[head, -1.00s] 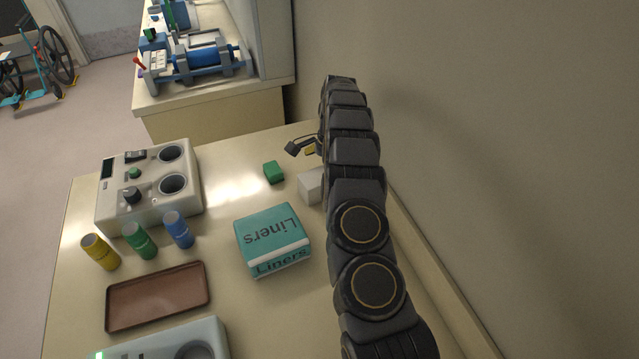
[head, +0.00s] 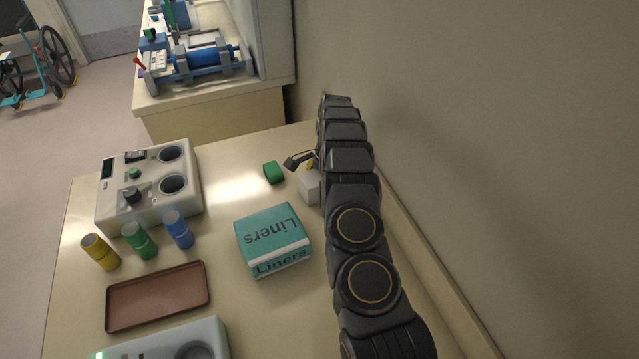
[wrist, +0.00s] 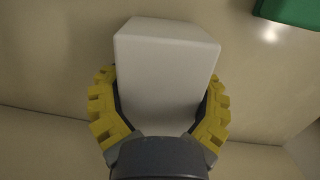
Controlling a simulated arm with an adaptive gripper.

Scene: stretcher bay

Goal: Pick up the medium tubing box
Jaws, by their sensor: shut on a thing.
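A plain white box (head: 309,188), with no label that I can read, is near the back right of the table, partly hidden by my arm. In the wrist view the white box (wrist: 168,70) lies between the two yellow-padded fingers of my gripper (wrist: 160,108), one on each side. My gripper is shut on it. In the head view only a small part of my gripper (head: 308,162) shows beside the arm, at the box. I cannot tell whether the box is clear of the tabletop.
A small green block (head: 273,172) lies left of the white box. A teal Liners box (head: 272,232) stands nearer. A device with two wells (head: 150,185), several coloured cylinders (head: 140,240) and a brown tray (head: 158,296) are on the left. A wall (head: 480,150) runs along the right.

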